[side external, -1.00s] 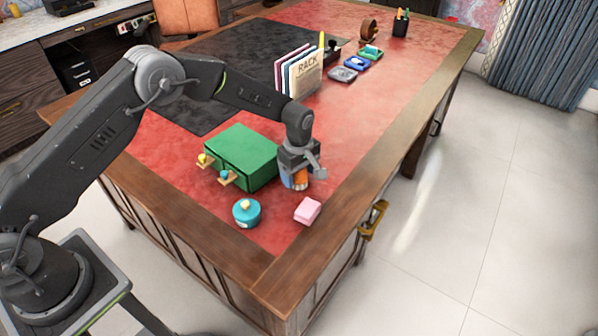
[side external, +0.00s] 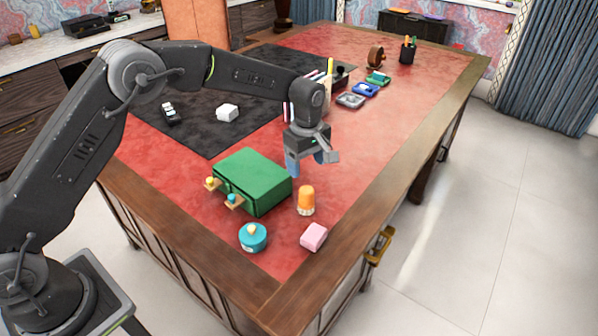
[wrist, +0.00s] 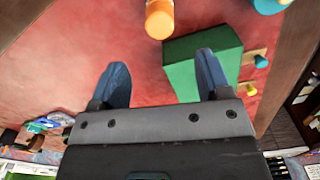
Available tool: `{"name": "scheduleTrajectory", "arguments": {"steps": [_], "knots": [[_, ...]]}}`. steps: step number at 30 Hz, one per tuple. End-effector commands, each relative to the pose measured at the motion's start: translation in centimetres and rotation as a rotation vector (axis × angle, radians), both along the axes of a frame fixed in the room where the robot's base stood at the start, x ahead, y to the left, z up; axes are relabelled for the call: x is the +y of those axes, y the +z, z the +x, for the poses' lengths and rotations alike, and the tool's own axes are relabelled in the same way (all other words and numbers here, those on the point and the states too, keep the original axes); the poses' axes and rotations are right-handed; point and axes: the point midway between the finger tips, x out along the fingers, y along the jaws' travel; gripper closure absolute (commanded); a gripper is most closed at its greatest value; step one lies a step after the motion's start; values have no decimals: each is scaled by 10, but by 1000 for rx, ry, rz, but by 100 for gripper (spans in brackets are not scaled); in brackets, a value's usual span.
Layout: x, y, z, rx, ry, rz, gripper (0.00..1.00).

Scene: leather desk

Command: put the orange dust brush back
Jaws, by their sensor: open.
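The orange dust brush (side external: 306,199) stands upright on the red leather in the side view, orange handle up and pale bristles down. It is just right of the green drawer box (side external: 262,176). In the wrist view the brush (wrist: 159,18) shows at the top edge, partly cut off, beyond the fingertips. My gripper (side external: 307,168) is open and empty, raised above and behind the brush, with clear space between them. The green box also shows in the wrist view (wrist: 185,75), close to the right finger.
A teal round pot (side external: 252,238) and a pink block (side external: 313,237) sit near the front edge. A white block (side external: 228,113) lies on the black mat. Several small trays, including a grey one (side external: 351,101), line the back right.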

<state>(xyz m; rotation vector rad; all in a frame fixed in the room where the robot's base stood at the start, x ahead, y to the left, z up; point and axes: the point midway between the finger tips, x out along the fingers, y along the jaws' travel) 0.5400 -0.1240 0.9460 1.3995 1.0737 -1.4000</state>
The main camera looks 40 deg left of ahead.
Motion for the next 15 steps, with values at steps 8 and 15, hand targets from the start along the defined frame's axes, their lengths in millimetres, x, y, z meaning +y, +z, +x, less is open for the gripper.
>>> {"name": "scheduleTrajectory", "arguments": {"steps": [8,15], "knots": [[1,9,-1,-6,-10,-1,29],[17,82,-36,-88,-201,-1,29]]}}
